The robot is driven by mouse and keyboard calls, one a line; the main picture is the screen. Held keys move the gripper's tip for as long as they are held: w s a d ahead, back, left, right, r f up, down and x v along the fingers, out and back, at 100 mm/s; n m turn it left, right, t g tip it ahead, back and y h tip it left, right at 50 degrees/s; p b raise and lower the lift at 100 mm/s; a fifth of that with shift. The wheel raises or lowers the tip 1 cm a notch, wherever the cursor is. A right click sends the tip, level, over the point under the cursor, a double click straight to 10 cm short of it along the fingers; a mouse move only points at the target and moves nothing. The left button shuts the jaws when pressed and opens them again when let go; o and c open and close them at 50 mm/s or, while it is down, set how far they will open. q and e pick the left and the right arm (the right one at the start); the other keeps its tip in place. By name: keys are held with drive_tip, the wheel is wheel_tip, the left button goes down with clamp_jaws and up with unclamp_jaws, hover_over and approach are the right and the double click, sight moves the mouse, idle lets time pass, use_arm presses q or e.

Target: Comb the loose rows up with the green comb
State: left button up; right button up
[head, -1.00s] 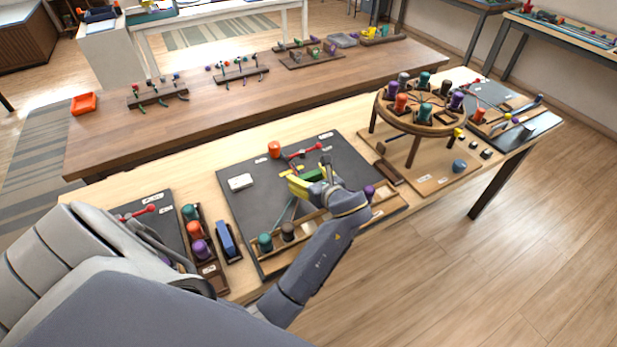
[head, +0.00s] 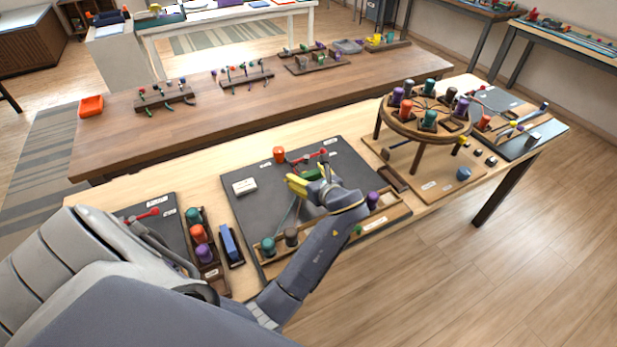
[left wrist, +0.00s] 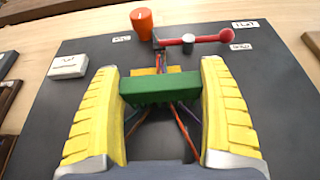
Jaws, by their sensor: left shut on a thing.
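The green comb (left wrist: 160,89) lies crosswise between the yellow fingers of my left gripper (left wrist: 160,100), which is shut on it. In the head view the comb (head: 312,174) and this gripper (head: 304,184) are over the dark board (head: 249,207). Several thin cords (left wrist: 182,128) run from the red clamp (left wrist: 192,40) under the comb and toward my wrist. A small yellow-orange piece (left wrist: 150,71) shows just beyond the comb. The woven rows are hidden by the comb or too small to tell. My right gripper is not in view.
An orange bobbin (head: 279,154) stands at the board's far edge, and a white labelled block (head: 244,186) lies on its left. A wooden tray (head: 334,238) with bobbins runs along its near side. A round braiding stand (head: 425,125) is to the right.

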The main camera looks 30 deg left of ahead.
use_arm(q)
drive_tip(key=shift+w+a, duration=0.1)
drive_tip(key=shift+a, duration=0.15)
drive_tip(key=shift+r, duration=0.1)
drive_tip(key=shift+s+d+r, duration=0.1)
drive_tip(key=shift+d+r, duration=0.05)
drive_tip(key=shift+r, duration=1.35)
drive_tip(key=shift+s+d+r, duration=0.1)
drive_tip(key=shift+d+r, duration=0.1)
drive_tip(key=shift+r, duration=1.25)
drive_tip(key=shift+s+d+r, duration=0.1)
drive_tip(key=shift+d+r, duration=0.05)
drive_tip(key=shift+r, duration=1.35)
drive_tip(key=s+d+r+m+t+h, duration=0.2)
drive_tip(key=d+m, duration=0.1)
drive_tip(key=d, duration=0.5)
drive_tip(key=s+d+r+m+t+h, duration=0.1)
drive_tip(key=s+d+m+t+h, duration=0.1)
drive_tip(key=d, duration=0.6)
drive_tip(key=shift+s+r+m+t+h, duration=0.15)
drive_tip(key=shift+r+m+t+h, duration=0.25)
drive_tip(key=shift+m+t+h, duration=0.3)
